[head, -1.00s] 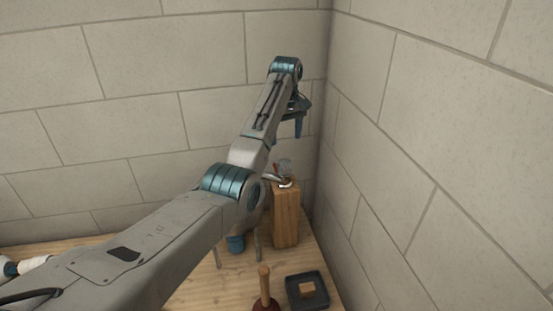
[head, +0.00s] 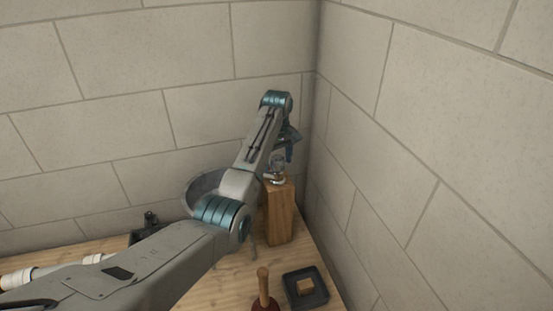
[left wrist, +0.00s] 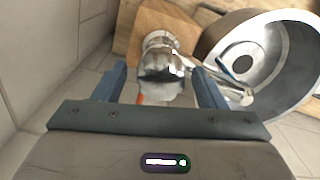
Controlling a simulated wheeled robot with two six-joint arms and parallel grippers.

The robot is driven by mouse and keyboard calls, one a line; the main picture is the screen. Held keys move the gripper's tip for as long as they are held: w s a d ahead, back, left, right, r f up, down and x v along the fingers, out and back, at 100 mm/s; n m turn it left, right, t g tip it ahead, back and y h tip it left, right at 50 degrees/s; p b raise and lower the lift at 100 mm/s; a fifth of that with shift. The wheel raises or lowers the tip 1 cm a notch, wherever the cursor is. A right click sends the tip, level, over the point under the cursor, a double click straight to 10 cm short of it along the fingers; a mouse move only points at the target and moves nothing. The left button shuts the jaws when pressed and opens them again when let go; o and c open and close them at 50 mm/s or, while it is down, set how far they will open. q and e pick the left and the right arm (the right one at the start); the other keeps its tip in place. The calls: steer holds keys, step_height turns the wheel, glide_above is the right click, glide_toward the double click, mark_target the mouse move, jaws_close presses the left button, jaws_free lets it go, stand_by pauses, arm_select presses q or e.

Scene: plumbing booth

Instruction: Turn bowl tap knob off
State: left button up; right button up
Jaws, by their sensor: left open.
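The tap knob (left wrist: 160,80) is a shiny faceted piece on top of a chrome tap. In the head view the tap (head: 278,172) stands on a tall wooden block (head: 279,215) in the corner. The tap's spout (left wrist: 225,85) reaches over a grey metal bowl (left wrist: 303,92), which in the head view (head: 200,187) is partly hidden by my left arm. My left gripper (head: 290,152) is open just above the tap. In the left wrist view its blue fingers (left wrist: 159,76) lie on either side of the knob, with gaps visible. A small orange mark shows beside the knob.
Brick walls meet in the corner close to the right of the gripper. On the wooden bench (head: 225,281) are a plunger (head: 264,288) and a black square tray (head: 318,280) with a small wooden block. White pipes (head: 35,274) lie at the left.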

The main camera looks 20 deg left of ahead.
arm_select(q)
steer(key=shift+c, duration=0.3)
steer(key=c, duration=0.9)
steer(key=shift+c, duration=0.2)
steer(key=shift+m, duration=0.3)
steer(key=m, duration=0.9)
steer(key=shift+d+m, duration=0.1)
steer(key=shift+m, duration=2)
